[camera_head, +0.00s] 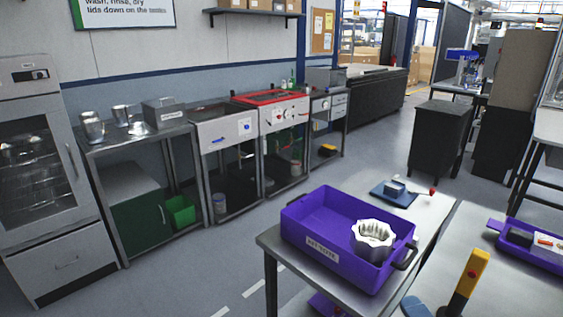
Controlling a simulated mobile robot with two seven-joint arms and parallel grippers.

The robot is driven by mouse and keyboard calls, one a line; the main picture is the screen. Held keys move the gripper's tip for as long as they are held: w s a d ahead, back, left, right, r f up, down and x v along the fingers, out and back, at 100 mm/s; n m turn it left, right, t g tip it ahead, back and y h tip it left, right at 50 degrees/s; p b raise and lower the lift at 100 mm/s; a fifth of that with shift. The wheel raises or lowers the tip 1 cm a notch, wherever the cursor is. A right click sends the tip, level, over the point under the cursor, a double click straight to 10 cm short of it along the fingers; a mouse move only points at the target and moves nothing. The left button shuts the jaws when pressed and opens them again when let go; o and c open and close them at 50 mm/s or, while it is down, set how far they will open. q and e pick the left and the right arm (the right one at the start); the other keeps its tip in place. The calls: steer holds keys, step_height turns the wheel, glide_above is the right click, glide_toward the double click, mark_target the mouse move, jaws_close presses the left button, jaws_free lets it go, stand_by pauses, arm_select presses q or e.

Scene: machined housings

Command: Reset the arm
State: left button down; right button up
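Neither of my arms nor grippers can be made out in the head view. A purple tote (310,256) with a white label on its front stands on a grey table (431,218) at lower right. A pale ribbed machined housing (373,240) sits inside the tote, toward its right end. The tote has a dark handle on its right side.
A blue plate with a small grey block (394,191) lies behind the tote. A second purple tray (533,246) is at the right edge. A yellow and dark upright object (470,283) stands near the bottom right. Workbenches line the wall; open floor lies between.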

steer(key=s+d+f+n+g+h, duration=0.1)
steer(key=s+d+f+n+g, duration=0.1)
steer(key=f+n, duration=0.6)
steer(key=s+d+f+n+g+h, duration=0.2)
steer(key=s+f+n, duration=0.5)
steer(key=f, duration=0.6)
steer(key=shift+s+d+n+g+h, duration=0.3)
steer(key=shift+d+n+g, duration=0.55)
steer(key=shift+g, duration=0.25)
